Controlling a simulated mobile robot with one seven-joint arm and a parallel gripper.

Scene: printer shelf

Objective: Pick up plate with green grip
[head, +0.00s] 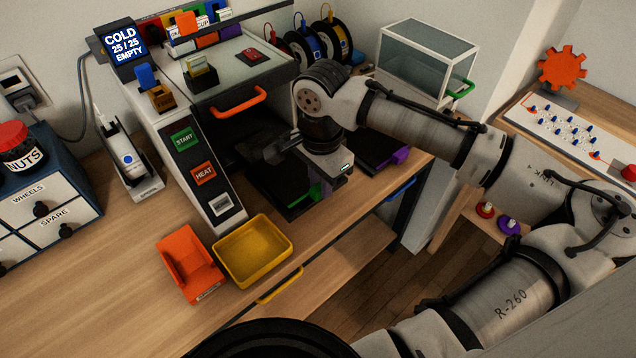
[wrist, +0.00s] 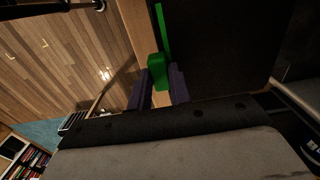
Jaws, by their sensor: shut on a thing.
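The dark plate with green grip (head: 268,180) is at the open front of the printer in the head view. In the wrist view its dark flat surface (wrist: 215,45) fills the upper right. Its green grip (wrist: 158,70) sits between the two dark purple fingers of my gripper (wrist: 159,88), which is shut on it. In the head view my gripper (head: 318,180) is over the plate's right edge, with a little green showing below; the fingertips are mostly hidden there. I cannot tell whether the plate is lifted off its support.
A dark plate with a purple grip (head: 400,156) lies just to the right. The printer's orange handle (head: 239,103) juts out above. A yellow tray (head: 253,251) and an orange bin (head: 188,264) stand on the bench at front left. Open floor shows below the bench edge.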

